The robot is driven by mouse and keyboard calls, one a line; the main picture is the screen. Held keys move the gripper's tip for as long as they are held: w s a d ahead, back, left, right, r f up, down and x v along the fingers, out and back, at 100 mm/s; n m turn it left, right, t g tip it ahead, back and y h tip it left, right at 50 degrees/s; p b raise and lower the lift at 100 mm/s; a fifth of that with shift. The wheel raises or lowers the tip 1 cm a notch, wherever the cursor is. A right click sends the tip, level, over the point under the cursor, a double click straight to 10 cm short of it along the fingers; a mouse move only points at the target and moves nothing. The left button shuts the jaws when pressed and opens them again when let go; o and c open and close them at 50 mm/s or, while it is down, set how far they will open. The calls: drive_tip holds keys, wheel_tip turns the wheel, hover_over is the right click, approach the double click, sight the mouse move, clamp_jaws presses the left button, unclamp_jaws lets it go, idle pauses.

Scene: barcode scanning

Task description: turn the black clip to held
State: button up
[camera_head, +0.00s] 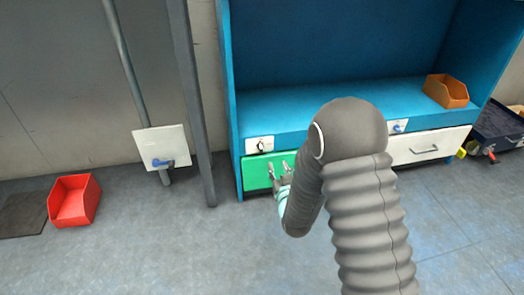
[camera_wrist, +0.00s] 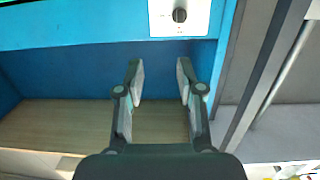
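The black clip (camera_head: 261,146) is a small dark part on a white plate (camera_head: 254,148) on the cabinet's front edge, above the green drawer front. My gripper (camera_head: 278,168) is in front of the green drawer, a little below and right of the clip. In the wrist view my gripper (camera_wrist: 158,72) has its fingers spread apart with nothing between them. The clip lies beyond the fingertips, apart from them.
The blue cabinet (camera_head: 290,104) has a green drawer (camera_head: 254,173) and a white drawer (camera_head: 415,150). A second plate with a blue part (camera_head: 398,127) is to the right. An orange bin (camera_head: 446,91) stands on the shelf. A grey post (camera_head: 190,100) rises left of the cabinet.

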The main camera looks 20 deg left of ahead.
sight(262, 150)
wheel_tip(262, 150, down, 3)
drive_tip(key=s+a+y, duration=0.1)
drive_tip(key=s+a, duration=0.1)
drive_tip(key=shift+t, duration=0.3)
drive_tip(key=x, duration=1.4)
drive_tip(key=shift+s+a+b, duration=0.1)
drive_tip(key=shift+b, duration=0.2)
clamp_jaws()
